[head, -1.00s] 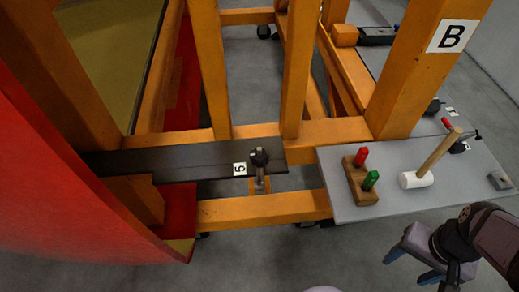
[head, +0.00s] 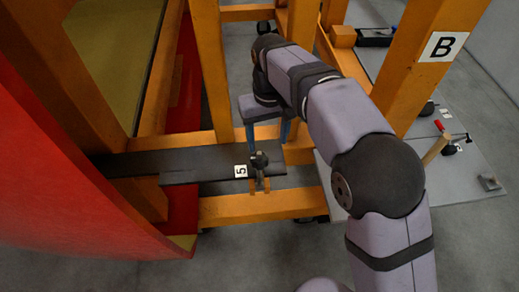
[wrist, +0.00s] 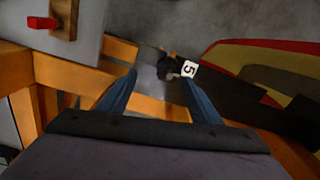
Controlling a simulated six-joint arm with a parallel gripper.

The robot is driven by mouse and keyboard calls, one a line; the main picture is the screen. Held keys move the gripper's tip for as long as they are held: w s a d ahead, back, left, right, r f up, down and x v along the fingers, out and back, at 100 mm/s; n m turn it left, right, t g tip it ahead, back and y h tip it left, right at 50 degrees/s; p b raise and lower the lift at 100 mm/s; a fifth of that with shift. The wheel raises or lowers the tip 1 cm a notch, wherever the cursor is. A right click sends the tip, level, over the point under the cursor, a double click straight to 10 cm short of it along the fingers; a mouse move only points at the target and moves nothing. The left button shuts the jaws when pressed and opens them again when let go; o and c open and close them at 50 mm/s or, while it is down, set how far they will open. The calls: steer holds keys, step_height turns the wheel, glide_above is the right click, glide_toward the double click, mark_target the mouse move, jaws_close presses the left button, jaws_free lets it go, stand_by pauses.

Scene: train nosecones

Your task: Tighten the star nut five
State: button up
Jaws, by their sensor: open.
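The star nut (head: 259,160) is a dark knob on a bolt, beside a white label marked 5 (head: 240,171) on a dark metal bar (head: 205,172). In the wrist view the star nut (wrist: 166,68) shows next to the label (wrist: 189,68), between and beyond my fingertips. My gripper (head: 268,143) is open and empty, its two blue fingers pointing down just above and behind the nut in the head view. The fingers also show in the wrist view (wrist: 158,82), spread on either side of the nut and apart from it.
Orange frame posts and beams stand around the bar, with the post marked B (head: 425,70) at right. A large red curved shell (head: 60,190) is at left. The grey table (head: 470,185) is partly hidden by my arm. A wooden block (wrist: 63,20) with a red peg lies on it.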

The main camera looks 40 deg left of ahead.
mark_target(259, 152)
steer(key=shift+s+a+r, duration=0.1)
steer(key=shift+s+a, duration=0.6)
steer(key=shift+a, duration=0.2)
steer(key=shift+d+f+p, duration=0.1)
steer(key=shift+f+p, duration=1.35)
steer(key=shift+f, duration=2.2)
steer(key=c, duration=1)
